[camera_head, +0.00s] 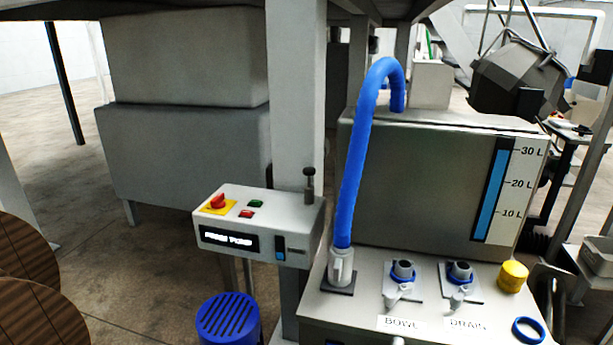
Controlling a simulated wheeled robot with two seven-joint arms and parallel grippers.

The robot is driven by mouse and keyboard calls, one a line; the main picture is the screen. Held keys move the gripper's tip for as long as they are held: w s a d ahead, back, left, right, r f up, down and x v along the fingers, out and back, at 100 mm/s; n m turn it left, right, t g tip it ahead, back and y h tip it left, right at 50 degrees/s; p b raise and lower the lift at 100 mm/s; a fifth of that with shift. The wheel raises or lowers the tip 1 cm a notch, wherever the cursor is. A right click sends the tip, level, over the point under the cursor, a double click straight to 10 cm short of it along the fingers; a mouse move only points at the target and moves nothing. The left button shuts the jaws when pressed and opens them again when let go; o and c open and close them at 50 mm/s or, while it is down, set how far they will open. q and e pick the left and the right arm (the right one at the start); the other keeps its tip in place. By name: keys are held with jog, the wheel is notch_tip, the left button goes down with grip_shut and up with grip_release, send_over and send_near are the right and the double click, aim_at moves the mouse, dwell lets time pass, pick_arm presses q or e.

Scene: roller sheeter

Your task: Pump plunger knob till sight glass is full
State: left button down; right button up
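The plunger knob (309,173) is a small dark knob on a short rod. It stands upright on the right rear of a white control box (215,257). A small dark window (280,243) on the box's front face shows blue in its lower part and dark above. A larger gauge strip (487,205) on the grey tank is marked 10 L, 20 L and 30 L. Its blue column reaches close to the 30 L mark, with a dark part above. Neither gripper shows in the view.
The box also carries a red switch (217,201) on a yellow plate. A blue hose (352,170) arches from a white fitting to the tank (430,185). Valves labelled BOWL (403,270) and DRAIN (460,271) stand in front. A blue slotted bin (228,320) stands below the box.

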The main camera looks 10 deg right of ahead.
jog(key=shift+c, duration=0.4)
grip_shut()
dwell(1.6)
